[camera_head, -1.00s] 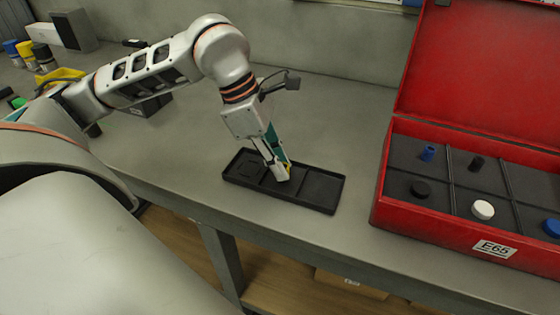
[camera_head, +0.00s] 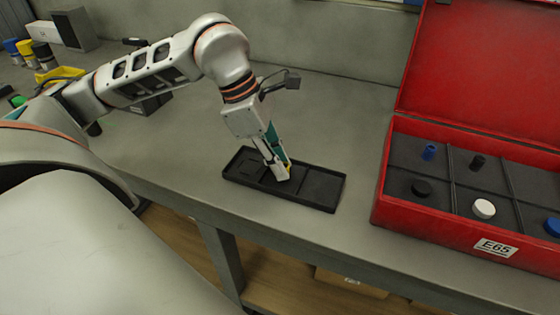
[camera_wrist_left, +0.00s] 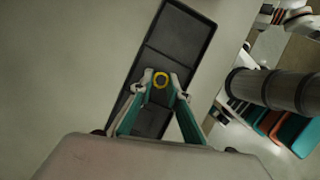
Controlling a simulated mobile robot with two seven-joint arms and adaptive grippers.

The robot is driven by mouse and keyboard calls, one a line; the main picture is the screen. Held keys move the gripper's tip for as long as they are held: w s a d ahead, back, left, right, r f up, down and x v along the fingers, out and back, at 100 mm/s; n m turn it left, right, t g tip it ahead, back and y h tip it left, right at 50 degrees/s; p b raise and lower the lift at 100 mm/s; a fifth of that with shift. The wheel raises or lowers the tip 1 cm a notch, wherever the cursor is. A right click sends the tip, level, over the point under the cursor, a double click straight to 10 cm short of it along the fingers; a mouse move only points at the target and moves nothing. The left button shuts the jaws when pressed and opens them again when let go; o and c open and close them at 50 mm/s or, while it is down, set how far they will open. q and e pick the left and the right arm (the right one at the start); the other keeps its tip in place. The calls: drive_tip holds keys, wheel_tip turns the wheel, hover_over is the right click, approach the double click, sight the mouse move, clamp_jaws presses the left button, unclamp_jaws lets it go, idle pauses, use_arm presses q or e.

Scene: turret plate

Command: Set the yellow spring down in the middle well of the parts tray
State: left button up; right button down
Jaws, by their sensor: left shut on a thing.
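The black parts tray (camera_head: 327,196) lies on the grey bench and has three wells in a row. It also shows in the left wrist view (camera_wrist_left: 183,35). My left gripper (camera_head: 282,175) points down over the middle well. In the left wrist view my left gripper (camera_wrist_left: 161,82) is shut on the yellow spring (camera_wrist_left: 161,87), seen end-on as a ring between the fingertips. Only a sliver of the yellow spring (camera_head: 289,166) shows in the head view. I cannot tell whether it touches the well floor. My right gripper is not in view.
An open red case (camera_head: 378,195) labelled E65 stands to the right, with blue, black and white pieces in its compartments. Bins and yellow items stand at the far left. The bench's front edge (camera_head: 290,228) runs close to the tray.

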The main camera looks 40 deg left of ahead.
use_arm(q)
drive_tip(key=shift+f, duration=0.25)
drive_tip(key=o, duration=1)
drive_tip(key=shift+r, duration=0.1)
drive_tip(key=v, duration=1.2)
drive_tip(key=shift+s, duration=0.15)
